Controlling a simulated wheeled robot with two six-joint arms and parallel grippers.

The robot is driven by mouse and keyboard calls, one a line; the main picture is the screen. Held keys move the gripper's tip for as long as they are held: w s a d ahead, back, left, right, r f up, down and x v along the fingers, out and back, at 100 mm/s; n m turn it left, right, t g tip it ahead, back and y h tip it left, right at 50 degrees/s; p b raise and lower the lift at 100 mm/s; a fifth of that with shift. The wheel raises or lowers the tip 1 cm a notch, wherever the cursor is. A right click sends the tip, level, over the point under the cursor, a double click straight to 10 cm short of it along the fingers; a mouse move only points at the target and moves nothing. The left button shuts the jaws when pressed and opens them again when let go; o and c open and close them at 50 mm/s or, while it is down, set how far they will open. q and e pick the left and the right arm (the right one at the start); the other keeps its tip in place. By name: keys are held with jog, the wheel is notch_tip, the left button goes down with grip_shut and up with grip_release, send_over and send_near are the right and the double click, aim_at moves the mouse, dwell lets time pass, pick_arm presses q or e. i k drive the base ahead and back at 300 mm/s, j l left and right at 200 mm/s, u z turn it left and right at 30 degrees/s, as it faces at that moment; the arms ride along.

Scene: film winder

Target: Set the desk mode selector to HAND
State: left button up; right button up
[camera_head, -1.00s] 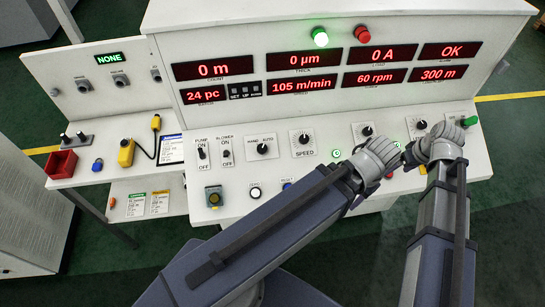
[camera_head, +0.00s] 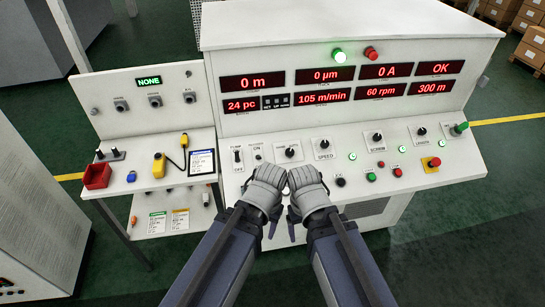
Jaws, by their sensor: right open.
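The mode selector (camera_head: 290,152) is a black rotary knob on a white plate on the sloping desk face. Its HAND and AUTO label is faint above it, and I cannot make out which way its pointer is set. My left gripper (camera_head: 272,228) is just below and left of the selector, mostly hidden by its pale wrist; its jaws cannot be judged. My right gripper (camera_head: 292,230) is close beside it, below the selector, open, with dark fingers partly hidden behind the wrist. Neither gripper touches the selector.
The speed knob (camera_head: 323,147) is to the right of the selector, and a pump switch (camera_head: 237,158) is to the left. A red emergency button (camera_head: 434,162) on yellow is at the right. A red bin (camera_head: 97,176) and a yellow pendant (camera_head: 159,166) are on the left side table.

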aim_at(290, 152)
jog(key=i+l, duration=0.65)
jog(key=l, duration=0.15)
